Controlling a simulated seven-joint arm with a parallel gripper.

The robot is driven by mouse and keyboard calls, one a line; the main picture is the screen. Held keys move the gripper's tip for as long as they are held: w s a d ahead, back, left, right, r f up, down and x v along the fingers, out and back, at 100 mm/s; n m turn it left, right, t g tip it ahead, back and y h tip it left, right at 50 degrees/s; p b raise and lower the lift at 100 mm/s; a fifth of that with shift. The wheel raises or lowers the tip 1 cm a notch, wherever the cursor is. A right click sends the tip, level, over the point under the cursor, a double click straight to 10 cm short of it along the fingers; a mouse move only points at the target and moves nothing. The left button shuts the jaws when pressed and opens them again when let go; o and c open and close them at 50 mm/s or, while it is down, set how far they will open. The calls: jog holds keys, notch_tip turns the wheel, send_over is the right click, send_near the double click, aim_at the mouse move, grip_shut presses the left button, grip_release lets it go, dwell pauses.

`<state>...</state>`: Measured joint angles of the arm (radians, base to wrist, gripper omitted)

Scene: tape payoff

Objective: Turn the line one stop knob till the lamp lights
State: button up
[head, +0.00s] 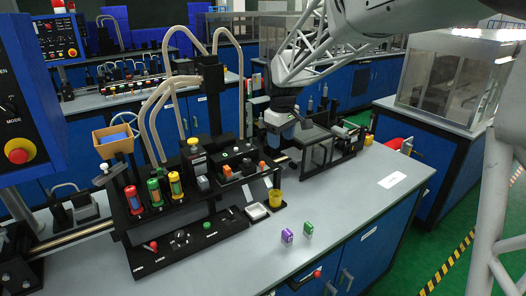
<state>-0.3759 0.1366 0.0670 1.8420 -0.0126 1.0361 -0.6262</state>
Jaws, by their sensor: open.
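My gripper (287,134) hangs from the white lattice arm over the middle of the bench, pointing down, to the right of the black control unit. It is open and I see nothing between its fingers; the fingertips are small and partly dark against the machine. The control unit's low front panel (190,242) carries a red-handled control (150,246), a round dial (181,237) and a green button (207,225). An upper black panel (238,157) has small dark knobs and orange parts (262,166). Labels are too small to read, so I cannot tell which is the line one stop knob or its lamp.
Red, green and yellow cylinders (155,192) stand on the unit's left. A clear-sided box (330,152) lies right of my gripper. A yellow cup (275,198), a white dish (256,211), and purple (287,236) and green (308,228) blocks sit in front. The bench's right front is mostly clear.

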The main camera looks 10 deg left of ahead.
aim_at(247, 160)
jog(key=w+a+f+n, duration=0.1)
jog(key=w+a+f, duration=0.1)
jog(key=a, duration=0.2)
jog(key=w+a+f+n, duration=0.1)
jog(key=w+a+f, duration=0.1)
jog(key=w+a, duration=0.1)
jog(key=w+a+f+n, duration=0.1)
jog(key=w+a+f, duration=0.1)
jog(key=a, duration=0.3)
jog(key=shift+w+a+f, duration=0.1)
jog(key=shift+w+a, duration=0.1)
jog(key=shift+a, duration=0.2)
jog(key=shift+f, duration=3.9)
jog(key=c, duration=0.9)
